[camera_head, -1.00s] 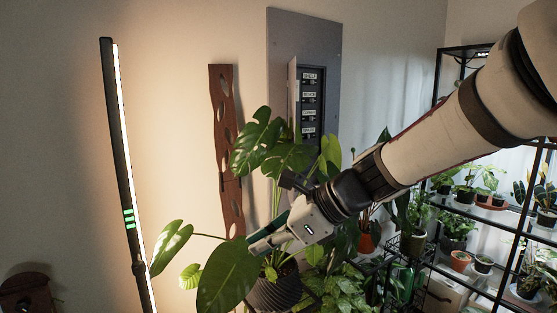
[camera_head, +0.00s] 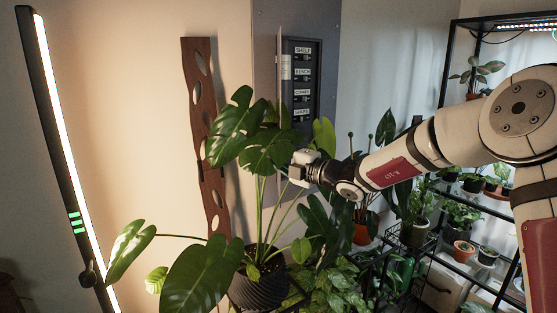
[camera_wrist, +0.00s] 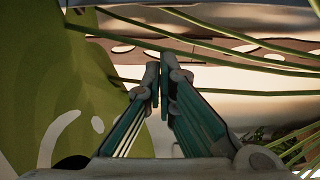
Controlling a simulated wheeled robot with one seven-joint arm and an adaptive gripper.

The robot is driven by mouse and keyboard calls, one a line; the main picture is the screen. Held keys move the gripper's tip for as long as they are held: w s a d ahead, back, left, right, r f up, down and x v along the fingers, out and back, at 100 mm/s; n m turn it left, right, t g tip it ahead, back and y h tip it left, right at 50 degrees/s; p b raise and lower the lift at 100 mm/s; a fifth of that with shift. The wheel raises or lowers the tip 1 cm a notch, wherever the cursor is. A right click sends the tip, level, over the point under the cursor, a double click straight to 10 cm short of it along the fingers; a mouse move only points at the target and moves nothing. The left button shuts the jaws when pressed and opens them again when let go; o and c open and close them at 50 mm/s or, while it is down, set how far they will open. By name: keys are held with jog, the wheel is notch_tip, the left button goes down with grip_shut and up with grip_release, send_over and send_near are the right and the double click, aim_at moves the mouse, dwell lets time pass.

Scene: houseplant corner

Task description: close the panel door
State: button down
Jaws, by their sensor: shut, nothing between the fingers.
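The panel (camera_head: 302,80) is a recessed box with labelled switches in a grey board on the wall in the head view. Its door (camera_head: 279,58) stands open, swung out at the left side of the box and seen nearly edge-on. My gripper (camera_wrist: 161,82) is shut and empty in the wrist view, its fingertips together. In the head view the gripper body is just below the panel, beside the large leaves; its fingertips are hard to make out there. The door cannot be made out in the wrist view.
A big potted monstera (camera_head: 259,285) stands before the panel; its leaves cover the panel's lower left. Its stems and a leaf (camera_wrist: 60,100) surround my fingers in the wrist view. A wooden strip (camera_head: 205,140) hangs left, near a tall lamp (camera_head: 62,160). A plant shelf (camera_head: 452,90) stands right.

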jog(key=shift+w+a+p, duration=0.1)
jog(key=shift+w+a, duration=0.15)
jog(key=shift+w, duration=0.5)
jog(key=shift+w+a+p, duration=0.15)
jog(key=shift+w+a, duration=0.1)
jog(key=shift+w, duration=0.55)
jog(key=shift+w+a+p, duration=0.1)
jog(key=shift+w+a, duration=0.15)
jog(key=shift+w, duration=0.5)
jog(key=shift+d, duration=0.2)
